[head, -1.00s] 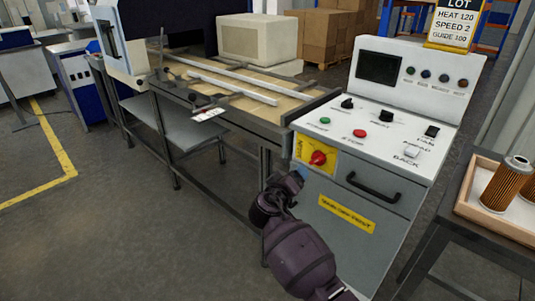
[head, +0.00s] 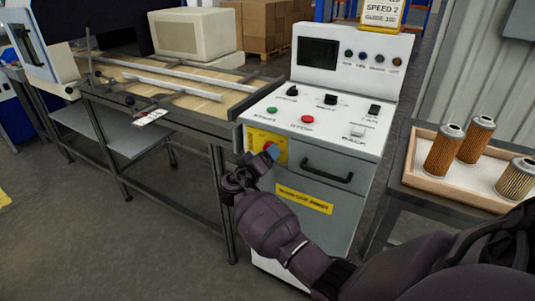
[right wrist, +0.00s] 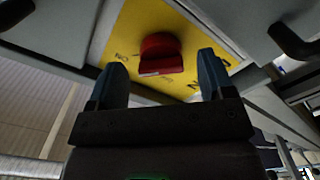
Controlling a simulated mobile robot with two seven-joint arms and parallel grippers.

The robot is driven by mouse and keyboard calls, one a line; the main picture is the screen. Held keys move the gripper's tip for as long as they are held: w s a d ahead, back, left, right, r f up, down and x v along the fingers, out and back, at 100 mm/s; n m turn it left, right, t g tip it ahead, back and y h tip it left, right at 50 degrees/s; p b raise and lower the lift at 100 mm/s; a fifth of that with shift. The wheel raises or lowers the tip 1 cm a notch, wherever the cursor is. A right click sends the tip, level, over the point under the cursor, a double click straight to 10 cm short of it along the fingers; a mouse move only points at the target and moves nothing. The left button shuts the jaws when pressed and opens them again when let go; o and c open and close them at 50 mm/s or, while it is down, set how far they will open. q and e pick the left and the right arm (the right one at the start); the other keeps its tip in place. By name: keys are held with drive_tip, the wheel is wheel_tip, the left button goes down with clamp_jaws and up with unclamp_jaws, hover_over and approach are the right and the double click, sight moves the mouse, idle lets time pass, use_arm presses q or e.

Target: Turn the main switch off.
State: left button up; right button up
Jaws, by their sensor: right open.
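The main switch is a red rotary knob (right wrist: 160,54) on a yellow plate (right wrist: 128,40). The plate (head: 256,137) also shows on the front of the white and grey control cabinet (head: 318,190) in the head view, where my gripper mostly hides the knob. My right gripper (head: 271,152) is at the plate. In the right wrist view my right gripper (right wrist: 162,62) is open and empty, with its two blue-grey fingers on either side of the knob in the picture. I cannot tell whether they touch it. My left gripper is not in view.
Beside the plate are a black drawer handle (head: 326,170) and a green button (head: 271,110) and red button (head: 307,119) above. A tray (head: 415,184) of filter cartridges stands right on a table. A conveyor bench (head: 190,122) adjoins the cabinet's left.

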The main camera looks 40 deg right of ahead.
drive_tip(key=shift+x, duration=0.85)
drive_tip(key=shift+w+d, duration=0.15)
drive_tip(key=shift+d, duration=0.05)
drive_tip(key=shift+c, duration=0.4)
drive_tip(key=c, duration=0.8)
